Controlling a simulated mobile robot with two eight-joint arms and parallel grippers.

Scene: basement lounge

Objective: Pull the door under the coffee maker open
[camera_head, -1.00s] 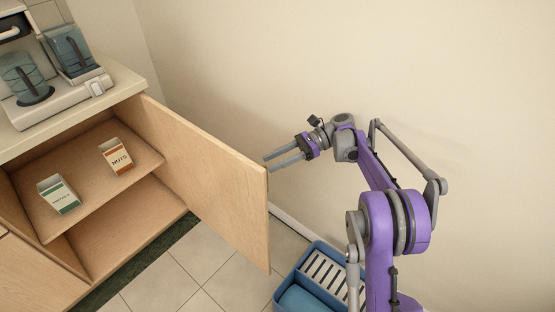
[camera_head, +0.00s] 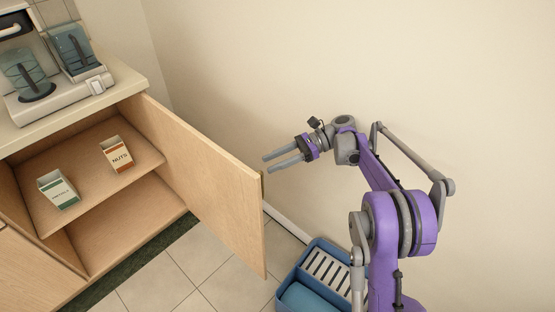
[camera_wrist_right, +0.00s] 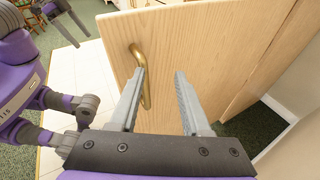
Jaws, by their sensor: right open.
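The wooden cabinet door (camera_head: 205,185) under the coffee maker (camera_head: 60,75) stands wide open, swung out toward the right. My right gripper (camera_head: 268,163) is open and empty just beyond the door's free edge, near its upper corner. In the right wrist view, the brass handle (camera_wrist_right: 147,90) stands on the door's face (camera_wrist_right: 205,50). The left-hand finger of my right gripper (camera_wrist_right: 161,74) overlaps the handle in the picture; I cannot tell whether they touch. Grey prongs at that view's upper left look like my left gripper (camera_wrist_right: 66,20); its state is unclear.
The open cabinet has a shelf (camera_head: 90,180) with a nuts box (camera_head: 117,154) and a green-white box (camera_head: 58,190). A blue bin (camera_head: 318,277) sits on the floor by the wall, right of the door. Tiled floor (camera_head: 165,280) lies clear before the cabinet.

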